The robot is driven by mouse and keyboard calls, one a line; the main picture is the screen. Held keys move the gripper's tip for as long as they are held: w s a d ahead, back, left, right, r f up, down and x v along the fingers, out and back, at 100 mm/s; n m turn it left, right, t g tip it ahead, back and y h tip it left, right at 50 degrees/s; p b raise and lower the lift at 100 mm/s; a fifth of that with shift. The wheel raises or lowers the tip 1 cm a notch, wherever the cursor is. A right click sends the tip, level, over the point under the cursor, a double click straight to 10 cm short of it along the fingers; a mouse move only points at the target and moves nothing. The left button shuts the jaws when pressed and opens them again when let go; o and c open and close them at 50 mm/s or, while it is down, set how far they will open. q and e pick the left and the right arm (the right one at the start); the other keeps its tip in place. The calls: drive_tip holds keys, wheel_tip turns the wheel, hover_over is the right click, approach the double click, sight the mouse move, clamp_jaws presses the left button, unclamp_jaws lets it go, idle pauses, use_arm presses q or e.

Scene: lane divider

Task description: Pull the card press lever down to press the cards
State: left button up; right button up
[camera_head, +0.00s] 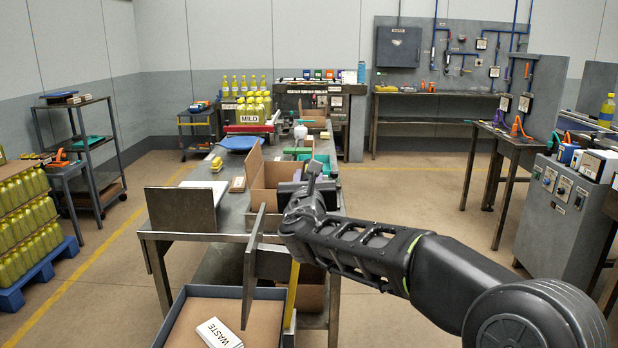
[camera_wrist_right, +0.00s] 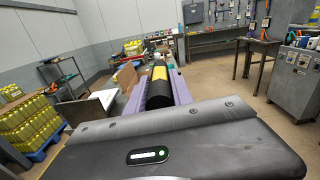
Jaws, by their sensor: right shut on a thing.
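My right arm reaches in from the right in the head view, and its gripper (camera_head: 308,188) is over the right side of the workbench, beside an open cardboard box (camera_head: 268,178). The handle looks like the press lever's grip. In the head view my wrist mostly hides it, and the lever's link to the press cannot be made out. Cards under a press cannot be identified. My left gripper is not in view.
Yellow bottles (camera_head: 252,110) stand farther back.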

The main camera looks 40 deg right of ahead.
drive_tip(key=shift+d, duration=0.15)
clamp_jaws()
drive_tip(key=shift+s+r, duration=0.1)
idle(0.4)
